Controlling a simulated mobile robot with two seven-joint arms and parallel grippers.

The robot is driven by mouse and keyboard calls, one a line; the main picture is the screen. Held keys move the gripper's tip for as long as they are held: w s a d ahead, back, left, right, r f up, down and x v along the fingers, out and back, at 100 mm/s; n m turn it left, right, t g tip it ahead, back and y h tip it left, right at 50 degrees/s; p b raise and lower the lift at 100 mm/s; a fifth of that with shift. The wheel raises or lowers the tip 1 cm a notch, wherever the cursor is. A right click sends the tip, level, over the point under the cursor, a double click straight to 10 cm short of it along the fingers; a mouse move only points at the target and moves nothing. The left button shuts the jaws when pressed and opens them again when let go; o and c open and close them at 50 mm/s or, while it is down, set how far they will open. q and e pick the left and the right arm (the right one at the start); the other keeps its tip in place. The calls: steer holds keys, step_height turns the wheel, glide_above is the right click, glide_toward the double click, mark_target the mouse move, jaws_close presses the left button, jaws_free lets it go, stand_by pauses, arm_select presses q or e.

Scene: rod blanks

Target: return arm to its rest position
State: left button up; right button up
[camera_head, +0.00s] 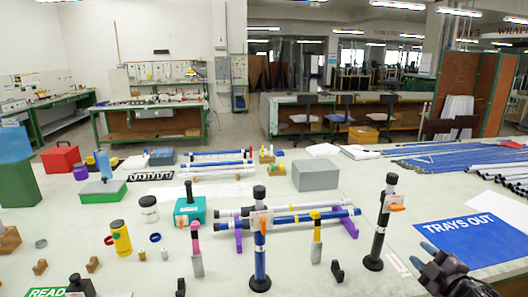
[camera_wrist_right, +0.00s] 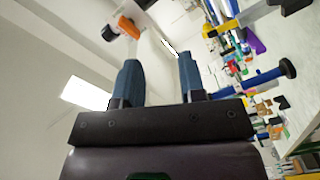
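My right gripper (camera_head: 422,256) is at the lower right of the head view, over the front right of the pale table. In the right wrist view its two blue-grey fingers (camera_wrist_right: 160,75) stand apart with nothing between them, so it is open and empty. It is to the right of a black upright post (camera_head: 380,222) with an orange clip, and apart from it. The edge of the blue "TRAYS OUT" mat (camera_head: 475,238) is close beside it in the picture. My left gripper does not show in either view.
A blue upright post (camera_head: 260,240) stands left of the black one. Behind them, white and blue rods lie on purple supports (camera_head: 350,226). A grey box (camera_head: 316,174) and a teal box (camera_head: 190,210) stand farther back. Many rods (camera_head: 450,163) lie at the right.

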steer(key=s+a+f+m+g, duration=0.2)
steer(key=s+a+f+m, duration=0.2)
steer(key=s+f, duration=0.3)
steer(key=s+a+f+m+g+h, duration=0.1)
steer(key=s+a+f+m+g, duration=0.1)
steer(key=s+a+f+m, duration=0.2)
steer(key=s+a+f+m+g+h, duration=0.1)
steer(key=s+a+f+m, duration=0.3)
steer(key=s+a+f, duration=0.4)
steer(key=s+f+g, duration=0.1)
steer(key=s+f, duration=0.1)
steer(key=s, duration=0.4)
steer(key=shift+s+a+f+m, duration=0.3)
steer(key=shift+s+a+f, duration=0.05)
steer(key=shift+f, duration=0.05)
